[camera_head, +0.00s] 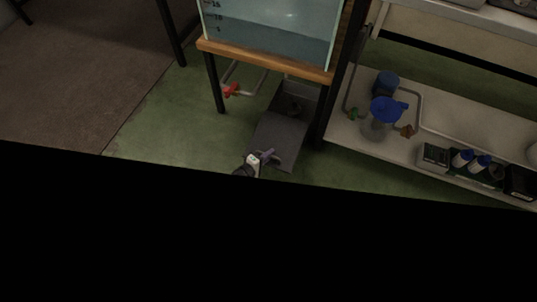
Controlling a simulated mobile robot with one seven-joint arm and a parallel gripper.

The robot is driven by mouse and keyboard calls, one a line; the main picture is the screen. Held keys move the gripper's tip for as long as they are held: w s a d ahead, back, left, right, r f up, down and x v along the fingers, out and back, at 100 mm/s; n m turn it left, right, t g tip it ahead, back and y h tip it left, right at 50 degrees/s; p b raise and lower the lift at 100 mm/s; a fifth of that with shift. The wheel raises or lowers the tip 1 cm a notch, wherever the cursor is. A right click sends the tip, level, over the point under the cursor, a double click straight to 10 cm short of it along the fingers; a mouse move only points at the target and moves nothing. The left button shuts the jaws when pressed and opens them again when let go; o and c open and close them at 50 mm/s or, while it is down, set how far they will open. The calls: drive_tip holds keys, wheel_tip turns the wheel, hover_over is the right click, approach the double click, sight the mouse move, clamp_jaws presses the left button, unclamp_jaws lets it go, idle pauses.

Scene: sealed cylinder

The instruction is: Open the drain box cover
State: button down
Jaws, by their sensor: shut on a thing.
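The drain box (303,92) is a grey box on the green floor under the tank stand. Its far part shows a dark recess with a small object in it. A flat dark grey panel, which looks like the cover (285,137), lies on the near side of that recess. My gripper (268,157) is at the near left edge of this panel and is shut on it. The fingertips are small in the picture, and the exact grip point is hard to make out.
A water tank (270,30) on a wooden-topped stand (262,61) is above the box, with black legs close by. A red valve (231,90) on a pipe is to the left. A white shelf (353,136) with blue-topped vessels is to the right. Black covers the lower picture.

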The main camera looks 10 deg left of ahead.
drive_tip(key=c, duration=1.5)
unclamp_jaws()
drive_tip(key=shift+o, duration=0.2)
drive_tip(key=p+v, duration=0.4)
drive_tip(key=v, duration=0.9)
drive_tip(key=shift+s, duration=0.4)
drive_tip(key=shift+w, duration=0.1)
